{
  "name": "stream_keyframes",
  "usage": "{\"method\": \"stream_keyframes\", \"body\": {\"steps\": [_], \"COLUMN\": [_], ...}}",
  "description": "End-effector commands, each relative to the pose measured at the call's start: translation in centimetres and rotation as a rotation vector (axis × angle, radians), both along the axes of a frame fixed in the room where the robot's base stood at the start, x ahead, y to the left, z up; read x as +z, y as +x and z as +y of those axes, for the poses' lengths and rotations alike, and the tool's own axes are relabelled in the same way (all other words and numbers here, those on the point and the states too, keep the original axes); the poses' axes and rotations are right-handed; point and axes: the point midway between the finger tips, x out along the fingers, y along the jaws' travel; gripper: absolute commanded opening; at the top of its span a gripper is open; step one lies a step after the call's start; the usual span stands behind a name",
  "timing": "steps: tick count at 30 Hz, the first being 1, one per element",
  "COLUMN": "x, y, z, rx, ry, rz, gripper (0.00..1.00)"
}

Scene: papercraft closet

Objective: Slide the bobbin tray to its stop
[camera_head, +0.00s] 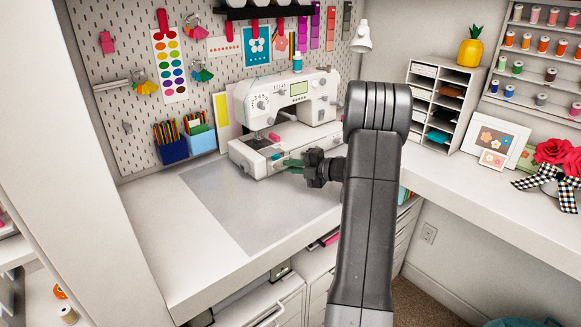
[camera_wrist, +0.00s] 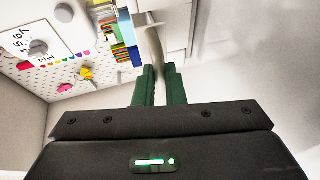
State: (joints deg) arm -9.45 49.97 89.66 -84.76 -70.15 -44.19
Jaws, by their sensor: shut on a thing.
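The white sewing machine (camera_head: 318,85) stands on the desk against the pegboard. The bobbin tray (camera_head: 250,160) appears to be the white, low front part at the machine's base; its outline is hard to tell from the machine. My gripper (camera_head: 284,164) reaches in from the right with its green fingers at the front of this base. In the wrist view my gripper (camera_wrist: 160,72) has its two green fingers close together on a pale edge (camera_wrist: 154,45), apparently part of the tray. The fingers hide the gripped spot, and how far the tray sticks out cannot be told.
A grey mat (camera_head: 240,205) lies clear on the desk in front of the machine. Blue pencil cups (camera_head: 173,151) stand at the left by the pegboard (camera_head: 115,60). A white paper sorter (camera_head: 442,100) and framed pictures (camera_head: 495,138) stand on the right desk.

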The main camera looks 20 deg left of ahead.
Motion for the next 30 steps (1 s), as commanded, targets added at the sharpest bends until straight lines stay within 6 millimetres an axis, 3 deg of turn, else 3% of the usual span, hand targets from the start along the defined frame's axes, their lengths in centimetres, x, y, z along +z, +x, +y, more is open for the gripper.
{"method": "stream_keyframes", "body": {"steps": [6, 14, 15, 18, 30], "x": [-0.3, -0.1, -0.1, -0.1, 0.1], "y": [-1.6, -1.7, -1.7, -1.7, -1.7], "z": [-2.7, -2.8, -2.8, -2.8, -3.6], "rx": [-0.001, 0.001, 0.001, 0.001, -0.002], "ry": [0.000, 0.000, 0.000, 0.000, 0.001], "rz": [0.001, 0.001, 0.001, 0.001, -0.001], "gripper": [0.00, 0.00, 0.14, 0.32, 0.32]}}
